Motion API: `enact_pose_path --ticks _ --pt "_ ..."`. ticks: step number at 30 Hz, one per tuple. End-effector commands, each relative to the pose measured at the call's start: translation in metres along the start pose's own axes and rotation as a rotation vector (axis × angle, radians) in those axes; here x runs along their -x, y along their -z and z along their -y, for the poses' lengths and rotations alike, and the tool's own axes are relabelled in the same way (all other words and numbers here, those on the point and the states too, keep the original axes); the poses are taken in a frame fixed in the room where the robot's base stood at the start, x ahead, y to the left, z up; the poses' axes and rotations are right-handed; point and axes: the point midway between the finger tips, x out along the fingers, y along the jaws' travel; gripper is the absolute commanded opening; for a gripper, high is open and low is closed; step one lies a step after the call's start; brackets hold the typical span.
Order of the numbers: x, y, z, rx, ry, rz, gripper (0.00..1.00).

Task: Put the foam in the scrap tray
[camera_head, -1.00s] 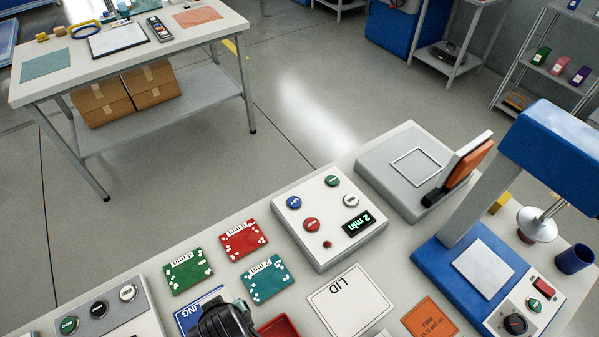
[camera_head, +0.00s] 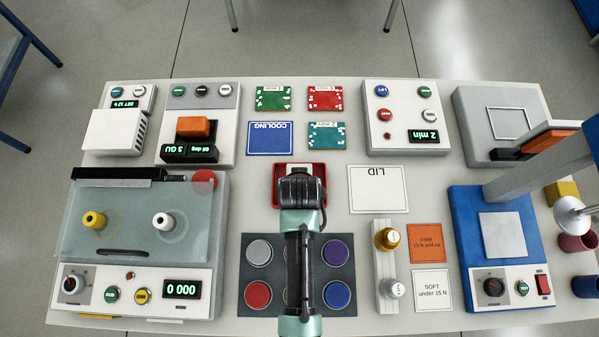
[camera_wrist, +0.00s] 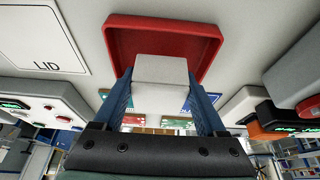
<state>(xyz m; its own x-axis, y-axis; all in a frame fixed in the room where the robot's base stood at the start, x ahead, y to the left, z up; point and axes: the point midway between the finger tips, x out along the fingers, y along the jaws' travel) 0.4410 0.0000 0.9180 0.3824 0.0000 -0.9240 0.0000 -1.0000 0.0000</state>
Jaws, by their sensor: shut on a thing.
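A pale white foam block (camera_wrist: 161,75) sits between the blue fingers of my gripper (camera_wrist: 161,88) in the wrist view. The gripper is shut on it. The red scrap tray (camera_wrist: 165,22) shows just beyond the block, which overlaps the tray in that view. In the head view my wrist covers most of the red tray (camera_head: 279,187), and a bit of pale foam (camera_head: 298,168) shows at its far side. I cannot tell whether the foam touches the tray floor.
A dark mat (camera_head: 297,252) with several coloured discs lies under my arm. A LID card (camera_head: 378,189) lies right of the tray and a blue COOLING card (camera_head: 270,138) behind it. A clear-lidded machine (camera_head: 140,240) stands left, a blue-based press (camera_head: 465,225) right.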

Motion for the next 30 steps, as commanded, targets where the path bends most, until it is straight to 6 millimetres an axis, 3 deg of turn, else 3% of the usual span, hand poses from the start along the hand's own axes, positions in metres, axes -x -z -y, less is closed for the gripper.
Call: enact_pose_path --ticks 6,18,19,23,30 --pt "-0.023 -0.010 0.000 0.000 0.000 0.001 0.20" --pt "-0.029 -0.012 0.000 0.000 0.000 -0.001 0.20" --pt "-0.028 -0.011 0.000 0.000 0.000 -0.001 0.78" --pt "-0.027 -0.011 0.000 0.000 0.000 0.000 1.00" --pt "-0.026 -0.011 0.000 0.000 0.000 0.000 1.00"
